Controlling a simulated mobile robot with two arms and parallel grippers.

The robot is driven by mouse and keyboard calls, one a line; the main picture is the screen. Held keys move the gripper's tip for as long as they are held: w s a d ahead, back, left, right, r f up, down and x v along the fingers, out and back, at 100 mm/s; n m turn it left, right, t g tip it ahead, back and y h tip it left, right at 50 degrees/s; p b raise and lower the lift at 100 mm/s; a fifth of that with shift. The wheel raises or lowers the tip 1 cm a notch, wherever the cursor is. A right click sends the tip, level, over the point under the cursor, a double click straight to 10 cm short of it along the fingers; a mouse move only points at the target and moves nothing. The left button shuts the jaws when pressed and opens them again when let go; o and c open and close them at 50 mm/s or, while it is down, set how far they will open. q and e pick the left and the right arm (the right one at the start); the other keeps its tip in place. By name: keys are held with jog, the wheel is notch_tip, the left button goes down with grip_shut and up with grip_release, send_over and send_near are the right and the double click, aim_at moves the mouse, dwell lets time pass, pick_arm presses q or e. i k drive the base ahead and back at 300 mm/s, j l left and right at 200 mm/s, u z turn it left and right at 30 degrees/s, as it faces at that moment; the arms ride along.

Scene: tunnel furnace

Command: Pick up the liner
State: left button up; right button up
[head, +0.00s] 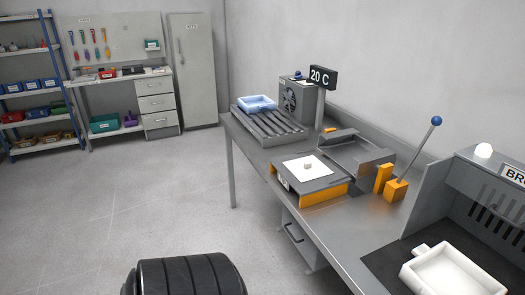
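The liner may be the thin white square sheet (306,168) lying flat on top of a low grey and orange block (325,194) on the long metal bench. A small pale lump (308,166) sits on the middle of the sheet. I cannot tell for certain that this sheet is the liner. Neither of my grippers is in view.
The bench (345,235) also bears a blue tray (257,103) on rollers (267,126), a fan unit (297,99), a "20 C" display (323,77), a grey open-topped fixture (355,151), a blue-knobbed lever (418,152) and a white tray (452,275). The floor at left is clear.

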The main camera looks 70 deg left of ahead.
aim_at(306, 169)
jog(key=u, duration=1.8)
